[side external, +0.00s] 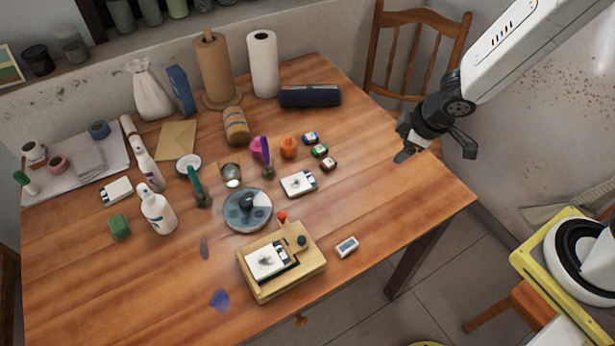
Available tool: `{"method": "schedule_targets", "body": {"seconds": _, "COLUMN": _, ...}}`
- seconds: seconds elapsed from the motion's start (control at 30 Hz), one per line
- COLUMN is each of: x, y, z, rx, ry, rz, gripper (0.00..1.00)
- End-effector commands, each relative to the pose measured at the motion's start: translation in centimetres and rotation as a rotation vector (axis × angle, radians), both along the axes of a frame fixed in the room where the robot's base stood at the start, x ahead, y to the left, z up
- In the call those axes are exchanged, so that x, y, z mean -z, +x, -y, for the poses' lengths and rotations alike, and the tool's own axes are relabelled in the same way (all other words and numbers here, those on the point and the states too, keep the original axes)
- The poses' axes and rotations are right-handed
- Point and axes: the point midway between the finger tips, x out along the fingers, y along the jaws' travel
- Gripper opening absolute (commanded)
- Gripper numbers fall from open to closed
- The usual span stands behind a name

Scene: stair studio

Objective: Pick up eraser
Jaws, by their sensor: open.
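A small white block with a grey-blue patch (347,247), which looks like the eraser, lies flat on the wooden table near its front right edge. It sits just right of a wooden stamping frame (262,291) and apart from it. My gripper (436,153) is at the upper right, above the table's right edge. Its two dark fingers are spread wide with nothing between them. It is well above and to the right of the eraser, not touching it.
Left of the frame are a round blue-grey dish (233,216), a white bottle (158,212) and a green block (118,227). The table right of the eraser is bare. A wooden chair (416,18) is behind.

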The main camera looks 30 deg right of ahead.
Motion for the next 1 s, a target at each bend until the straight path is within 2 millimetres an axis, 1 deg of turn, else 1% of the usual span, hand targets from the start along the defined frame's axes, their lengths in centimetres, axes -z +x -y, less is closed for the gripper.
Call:
{"method": "schedule_targets", "body": {"seconds": 0.03, "x": 0.8, "y": 0.3, "z": -0.8, "rx": -0.065, "ry": -0.001, "rz": -0.001, "gripper": 0.76}}
{"method": "schedule_targets", "body": {"seconds": 0.13, "x": 2.2, "y": 0.6, "z": -2.5, "rx": -0.19, "ry": 0.006, "rz": 0.0, "gripper": 0.76}}
{"method": "schedule_targets", "body": {"seconds": 0.27, "x": 4.0, "y": 0.5, "z": -4.8, "rx": -0.355, "ry": 0.024, "rz": -0.01, "gripper": 0.76}}
{"method": "schedule_targets", "body": {"seconds": 0.47, "x": 7.1, "y": -0.8, "z": -8.2, "rx": -0.609, "ry": 0.073, "rz": -0.051, "gripper": 0.76}}
{"method": "schedule_targets", "body": {"seconds": 0.6, "x": 9.1, "y": -2.4, "z": -10.2, "rx": -0.773, "ry": 0.115, "rz": -0.095, "gripper": 0.76}}
{"method": "schedule_targets", "body": {"seconds": 0.7, "x": 10.3, "y": -3.5, "z": -11.1, "rx": -0.863, "ry": 0.14, "rz": -0.127, "gripper": 0.76}}
{"method": "schedule_targets", "body": {"seconds": 0.8, "x": 11.0, "y": -4.3, "z": -11.7, "rx": -0.924, "ry": 0.157, "rz": -0.15, "gripper": 0.76}}
{"method": "schedule_targets", "body": {"seconds": 1.0, "x": 11.4, "y": -5.0, "z": -12.1, "rx": -0.967, "ry": 0.171, "rz": -0.168, "gripper": 0.76}}
